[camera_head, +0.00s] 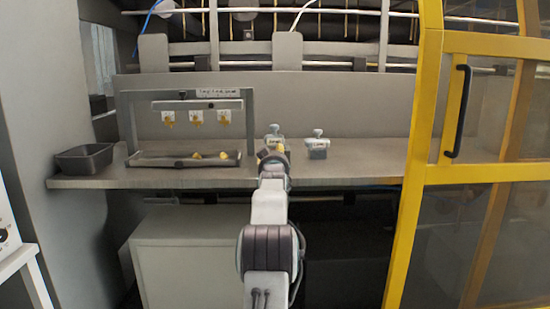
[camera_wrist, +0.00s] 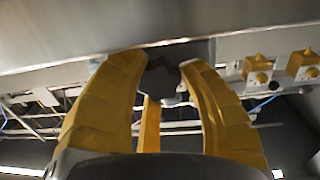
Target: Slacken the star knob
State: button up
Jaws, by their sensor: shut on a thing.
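The star knob (camera_wrist: 162,80) is a dark, lobed shape between my fingertips in the wrist view. My gripper (camera_wrist: 162,66) has its two yellow fingers around it, shut on its sides. In the head view my gripper (camera_head: 271,152) is at the shelf, just right of the grey frame fixture. My own wrist and gripper hide the held knob there.
A yellow-framed door (camera_head: 428,120) bounds the right side.

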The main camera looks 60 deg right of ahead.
jog(key=c, duration=0.3)
jog(key=shift+n+p, duration=0.35)
jog(key=shift+n, duration=1.25)
jog(key=o, duration=1.2)
jog(key=shift+w, duration=0.1)
jog(key=shift+a, duration=0.15)
jog(key=v, duration=1.1)
jog(key=shift+s+a, duration=0.25)
jog(key=shift+a, duration=0.05)
jog(key=shift+o, duration=0.2)
